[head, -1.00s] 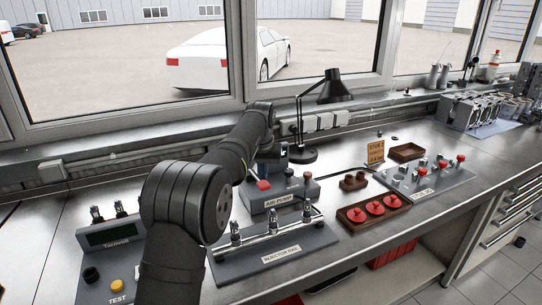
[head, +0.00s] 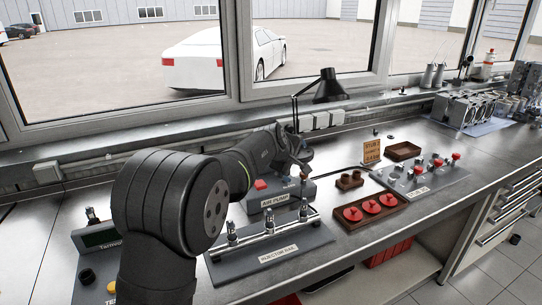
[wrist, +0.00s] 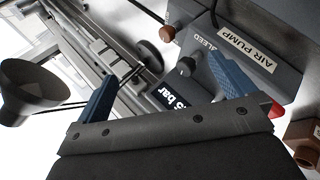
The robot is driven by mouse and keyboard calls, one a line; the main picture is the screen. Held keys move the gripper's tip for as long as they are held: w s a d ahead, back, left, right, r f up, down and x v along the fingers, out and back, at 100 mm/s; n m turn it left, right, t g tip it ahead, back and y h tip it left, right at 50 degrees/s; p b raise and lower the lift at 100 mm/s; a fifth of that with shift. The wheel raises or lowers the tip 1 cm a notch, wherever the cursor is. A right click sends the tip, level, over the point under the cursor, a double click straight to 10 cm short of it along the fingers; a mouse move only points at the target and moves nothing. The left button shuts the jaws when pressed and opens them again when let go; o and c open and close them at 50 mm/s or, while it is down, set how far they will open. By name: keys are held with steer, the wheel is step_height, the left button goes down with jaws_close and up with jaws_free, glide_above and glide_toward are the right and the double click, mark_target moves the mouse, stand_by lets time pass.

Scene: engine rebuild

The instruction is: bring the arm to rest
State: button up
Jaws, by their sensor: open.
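My arm reaches from the bottom left of the head view across the bench to the air pump box. My gripper (wrist: 162,70) shows in the wrist view as two blue fingers, spread wide with nothing held between them. In the head view the end of my arm is dark, just behind the air pump box (head: 296,197), and its fingers are hard to make out. The air pump box with its red button also shows in the wrist view (wrist: 268,38), close to the right finger. I cannot tell whether they touch.
A black desk lamp (head: 329,88) stands behind my arm's end. In front lie the injector rail (head: 290,250), a wooden tray (head: 354,223) with red parts, and a grey panel (head: 440,182) with red knobs. Engine blocks stand far right. Windows line the back.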

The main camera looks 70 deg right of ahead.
steer(key=a+n+t+h, duration=0.35)
steer(key=a+n, duration=0.25)
steer(key=n, duration=0.7)
steer(key=a+n+t+h, duration=0.2)
steer(key=a+n+t, duration=0.4)
steer(key=n, duration=0.7)
steer(key=w+d+f+g, duration=0.1)
steer(key=w+d, duration=0.3)
steer(key=d, duration=0.4)
steer(key=shift+w+f, duration=0.4)
steer(key=shift+f, duration=0.2)
steer(key=shift+s+y, duration=0.1)
steer(key=shift+y, duration=0.15)
steer(key=v, duration=0.9)
steer(key=shift+a+r, duration=0.15)
steer(key=shift+a, duration=0.25)
steer(key=shift+s, duration=0.1)
